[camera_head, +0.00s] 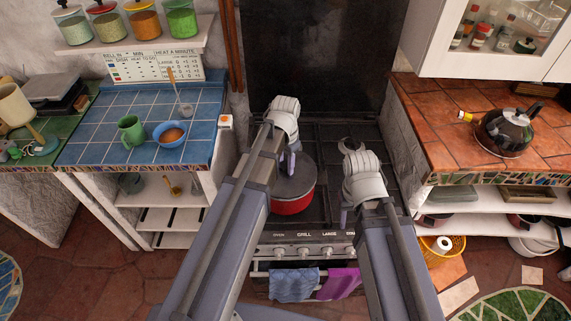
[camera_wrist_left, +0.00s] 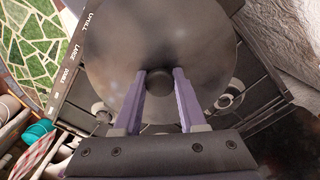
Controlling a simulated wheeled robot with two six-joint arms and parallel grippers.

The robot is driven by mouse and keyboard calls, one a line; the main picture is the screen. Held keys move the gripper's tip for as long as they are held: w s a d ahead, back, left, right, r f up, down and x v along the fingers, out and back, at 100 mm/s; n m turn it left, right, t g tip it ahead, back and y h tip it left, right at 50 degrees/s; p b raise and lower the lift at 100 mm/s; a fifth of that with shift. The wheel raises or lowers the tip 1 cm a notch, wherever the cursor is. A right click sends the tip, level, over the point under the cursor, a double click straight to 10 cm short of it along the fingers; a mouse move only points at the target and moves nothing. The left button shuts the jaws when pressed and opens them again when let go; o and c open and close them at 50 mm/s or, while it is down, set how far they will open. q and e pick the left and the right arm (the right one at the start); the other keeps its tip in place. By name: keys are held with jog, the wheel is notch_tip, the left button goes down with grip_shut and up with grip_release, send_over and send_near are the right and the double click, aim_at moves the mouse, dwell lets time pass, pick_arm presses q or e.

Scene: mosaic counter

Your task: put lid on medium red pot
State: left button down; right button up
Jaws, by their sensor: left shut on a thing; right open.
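The red pot (camera_head: 291,206) stands on the front of the stove, below my left gripper. The grey round lid (camera_head: 297,180) covers its top. I cannot tell whether the lid rests fully on the rim or sits slightly above it. My left gripper (camera_head: 289,163) is shut on the lid's dark knob, with its purple fingers on either side. In the left wrist view the lid (camera_wrist_left: 160,30) fills the upper middle, the knob (camera_wrist_left: 157,73) lies between the fingers, and the pot is hidden beneath. My right gripper (camera_head: 344,214) is open and empty, to the right of the pot.
The dark stove top (camera_head: 325,140) surrounds the pot. A blue tiled counter (camera_head: 95,140) at left holds a green mug (camera_head: 131,131) and a blue bowl (camera_head: 170,134). A dark kettle (camera_head: 505,131) stands on the orange tiled counter at right. Towels (camera_head: 294,283) hang at the oven front.

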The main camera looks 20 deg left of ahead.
pick_arm(q)
jog(key=shift+f+b, duration=0.5)
dwell(1.0)
jog(key=shift+c, duration=2)
grip_release()
jog(key=shift+o, duration=0.3)
jog(key=o, duration=0.3)
jog(key=shift+o, duration=0.2)
jog(key=shift+r, duration=0.1)
notch_tip(320, 180, up, 7)
jog(key=p, duration=0.7)
